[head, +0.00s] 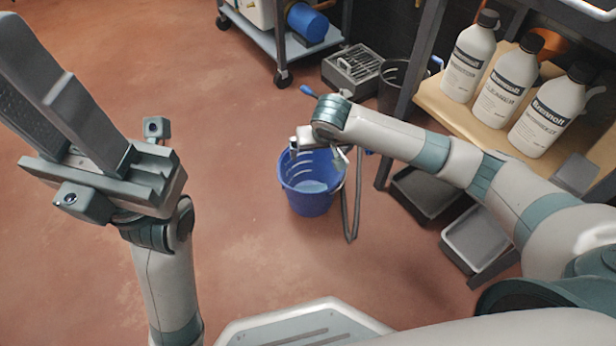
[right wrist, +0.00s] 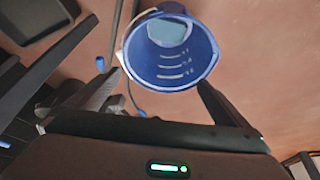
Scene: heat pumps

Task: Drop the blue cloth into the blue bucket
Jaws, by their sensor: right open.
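The blue bucket (head: 303,200) stands upright on the floor in the middle of the head view. It also shows in the right wrist view (right wrist: 172,72), with pale marks on its inner wall. A paler blue patch, which looks like the blue cloth (head: 312,187), lies inside at the bottom; it also shows in the right wrist view (right wrist: 168,31). My right gripper (right wrist: 160,80) is open over the bucket, with nothing between its fingers. My left gripper (head: 62,95) is raised at the left, far from the bucket; its finger gap is not clear.
White bottles (head: 505,85) stand on a wooden shelf at the right. Dark trays (head: 480,238) lie on the floor below it. A grey crate (head: 352,68) and a wheeled cart (head: 290,45) are behind the bucket. The floor left of the bucket is clear.

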